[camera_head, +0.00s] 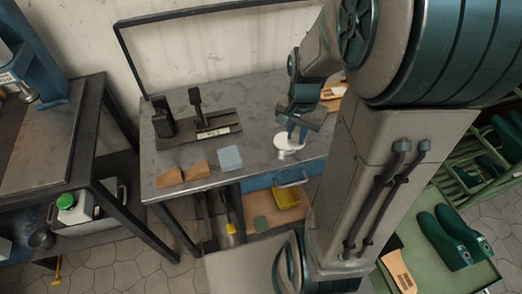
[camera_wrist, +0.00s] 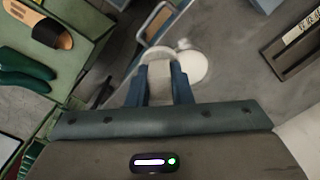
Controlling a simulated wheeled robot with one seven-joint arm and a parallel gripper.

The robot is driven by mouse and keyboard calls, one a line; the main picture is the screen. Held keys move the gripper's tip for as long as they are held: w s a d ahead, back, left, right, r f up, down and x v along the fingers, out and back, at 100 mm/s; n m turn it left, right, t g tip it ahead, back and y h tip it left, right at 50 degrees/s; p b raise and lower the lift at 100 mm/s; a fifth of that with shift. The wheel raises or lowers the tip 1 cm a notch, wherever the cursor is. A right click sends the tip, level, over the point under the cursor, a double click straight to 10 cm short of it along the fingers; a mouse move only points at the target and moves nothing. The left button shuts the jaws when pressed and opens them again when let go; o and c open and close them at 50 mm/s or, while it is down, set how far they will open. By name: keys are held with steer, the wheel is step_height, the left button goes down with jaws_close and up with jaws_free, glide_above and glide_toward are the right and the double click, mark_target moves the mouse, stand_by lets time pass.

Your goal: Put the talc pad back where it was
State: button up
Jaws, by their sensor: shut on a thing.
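My gripper (camera_head: 296,130) is low over the right part of the grey workbench (camera_head: 262,110), pointing down. In the wrist view its two blue fingers (camera_wrist: 160,72) are shut on a pale thing, which I take to be the talc pad (camera_wrist: 160,88). The fingers hide its sides. A round white dish (camera_head: 289,141) lies right at the fingertips; it also shows in the wrist view (camera_wrist: 192,67), partly behind the held pad. I cannot tell whether the pad touches the dish.
A dark stand with black uprights (camera_head: 198,125) is at the back left. A blue drawer (camera_head: 290,178) and yellow bin (camera_head: 287,197) are below. A green table (camera_head: 425,255) holds green lasts.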

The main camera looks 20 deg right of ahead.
steer(key=w+a+f, duration=0.4)
steer(key=a, duration=0.1)
steer(key=w+a+f, duration=0.2)
steer(key=a, duration=0.1)
steer(key=shift+w+f, duration=0.1)
steer(key=shift+w, duration=0.1)
steer(key=shift+f, duration=1.95)
steer(key=shift+f, duration=0.15)
steer(key=o, duration=0.9)
step_height(320, 180, up, 12)
steer(key=f, duration=0.1)
steer(key=s+r+n+t, duration=0.1)
steer(key=s+r+n, duration=0.2)
steer(key=s, duration=0.1)
steer(key=s+r+n, duration=0.3)
steer(key=s, duration=0.2)
steer(key=s+r+n+t, duration=0.1)
steer(key=s+r+n, duration=0.1)
steer(key=s+r, duration=0.1)
steer(key=shift+s+n+t+p, duration=0.3)
steer(key=shift+s+n+p, duration=0.1)
steer(key=shift+s, duration=0.4)
